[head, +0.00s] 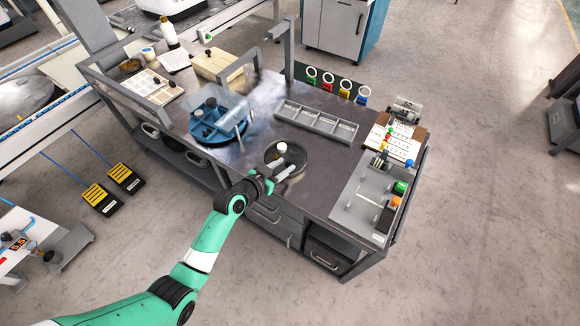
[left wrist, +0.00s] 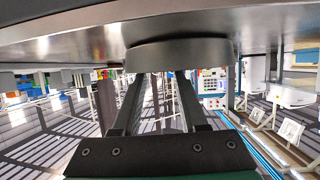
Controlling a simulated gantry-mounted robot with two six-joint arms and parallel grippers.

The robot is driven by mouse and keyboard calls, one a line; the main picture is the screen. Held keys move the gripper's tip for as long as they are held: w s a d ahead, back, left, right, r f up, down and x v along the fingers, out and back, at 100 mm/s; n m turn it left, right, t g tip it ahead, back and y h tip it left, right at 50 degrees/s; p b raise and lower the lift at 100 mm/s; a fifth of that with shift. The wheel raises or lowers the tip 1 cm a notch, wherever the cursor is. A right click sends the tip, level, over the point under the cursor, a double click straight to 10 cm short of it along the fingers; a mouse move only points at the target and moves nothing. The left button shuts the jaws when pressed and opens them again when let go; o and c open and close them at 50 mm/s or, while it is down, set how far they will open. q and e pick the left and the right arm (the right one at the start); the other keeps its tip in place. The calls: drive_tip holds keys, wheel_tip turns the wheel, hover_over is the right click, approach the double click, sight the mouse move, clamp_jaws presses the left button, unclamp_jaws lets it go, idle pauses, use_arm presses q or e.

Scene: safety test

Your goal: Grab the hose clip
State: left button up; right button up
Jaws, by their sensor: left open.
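My left gripper (head: 290,171) is at the front edge of the dark workbench, beside a dark round dish (head: 298,155). A small white-topped object (head: 281,148) stands in the dish. In the left wrist view my left gripper (left wrist: 160,76) has its two fingers apart with nothing seen held between them. A dark round disc (left wrist: 180,52) lies just beyond the fingertips there; I cannot tell if they touch it. I cannot make out with certainty which thing is the hose clip. My right gripper is not in view.
A blue round fixture (head: 218,122) with a clear shield stands left of the dish. A grey divided tray (head: 316,122) lies behind it. A grey device (head: 365,200) with coloured buttons fills the right end. Coloured pieces with white rings (head: 345,86) line the back edge.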

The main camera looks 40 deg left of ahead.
use_arm(q)
drive_tip(key=x, duration=0.2)
drive_tip(key=shift+w+f+b, duration=0.15)
drive_tip(key=shift+w+b, duration=0.15)
drive_tip(key=shift+b, duration=0.05)
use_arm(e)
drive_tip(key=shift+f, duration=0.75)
use_arm(q)
clamp_jaws()
drive_tip(key=shift+r+p, duration=0.45)
drive_tip(key=shift+r, duration=0.1)
wheel_tip(320, 180, up, 3)
drive_tip(key=shift+f+p, duration=0.1)
drive_tip(key=shift+p, duration=0.95)
drive_tip(key=s+d+r+p, duration=0.8)
drive_tip(key=s+d+r, duration=0.1)
drive_tip(key=s, duration=0.1)
drive_tip(key=shift+s+d+p, duration=0.15)
drive_tip(key=shift+s+p, duration=0.15)
drive_tip(key=shift+s, duration=0.05)
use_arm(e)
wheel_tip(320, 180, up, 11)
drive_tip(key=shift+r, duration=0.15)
